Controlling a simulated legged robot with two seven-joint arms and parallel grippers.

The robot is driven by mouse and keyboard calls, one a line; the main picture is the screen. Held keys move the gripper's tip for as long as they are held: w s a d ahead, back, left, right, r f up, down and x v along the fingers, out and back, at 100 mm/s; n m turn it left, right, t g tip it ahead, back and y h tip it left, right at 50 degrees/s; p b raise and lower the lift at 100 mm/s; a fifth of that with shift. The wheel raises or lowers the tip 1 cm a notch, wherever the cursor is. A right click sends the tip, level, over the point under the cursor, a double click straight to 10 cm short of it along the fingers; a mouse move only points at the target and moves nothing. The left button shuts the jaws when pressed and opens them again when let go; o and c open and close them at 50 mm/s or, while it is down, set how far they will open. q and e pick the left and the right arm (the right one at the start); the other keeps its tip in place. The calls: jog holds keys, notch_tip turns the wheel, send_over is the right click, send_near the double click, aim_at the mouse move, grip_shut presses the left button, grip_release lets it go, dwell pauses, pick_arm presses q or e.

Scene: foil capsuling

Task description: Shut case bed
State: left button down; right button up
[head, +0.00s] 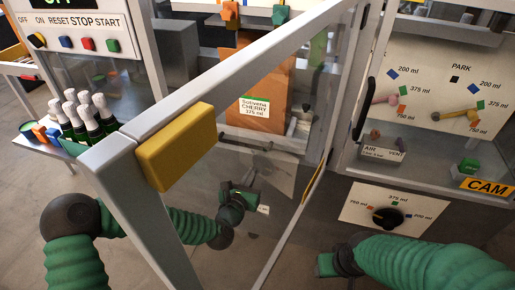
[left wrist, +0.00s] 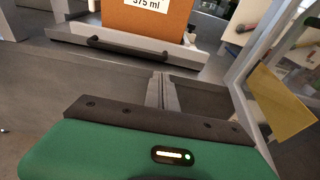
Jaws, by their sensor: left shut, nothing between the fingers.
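The case bed is a grey tray (head: 265,139) under a brown case (head: 268,72) labelled "Solvena CHERRY 375 ml". In the left wrist view the bed's front (left wrist: 75,35) carries a long dark handle bar (left wrist: 127,48), with the case (left wrist: 150,22) standing behind it. My left gripper (head: 229,187) shows through a clear door panel in the head view, below the bed's front. Its fingers (left wrist: 161,92) are shut and empty, apart from the handle. My right gripper (head: 327,264) is low at the right; its fingers are not clear.
An open clear door with a grey frame (head: 190,92) and yellow block (head: 176,146) crosses in front of my left arm. Bottles (head: 83,115) stand at the left. A dial panel (head: 393,213) and CAM cabinet (head: 488,185) are at the right.

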pick_arm(q)
jog(key=b+x, duration=0.1)
jog(key=x, duration=1.2)
jog(key=shift+f, duration=0.3)
jog(key=shift+w+a, duration=0.15)
jog(key=shift+a, duration=0.05)
jog(key=b+x, duration=0.2)
jog(key=x, duration=0.1)
jog(key=shift+w+a+r, duration=0.1)
jog(key=shift+w+r+b, duration=0.15)
jog(key=shift+w+b, duration=0.15)
jog(key=shift+b, duration=0.05)
jog(key=shift+r, duration=0.4)
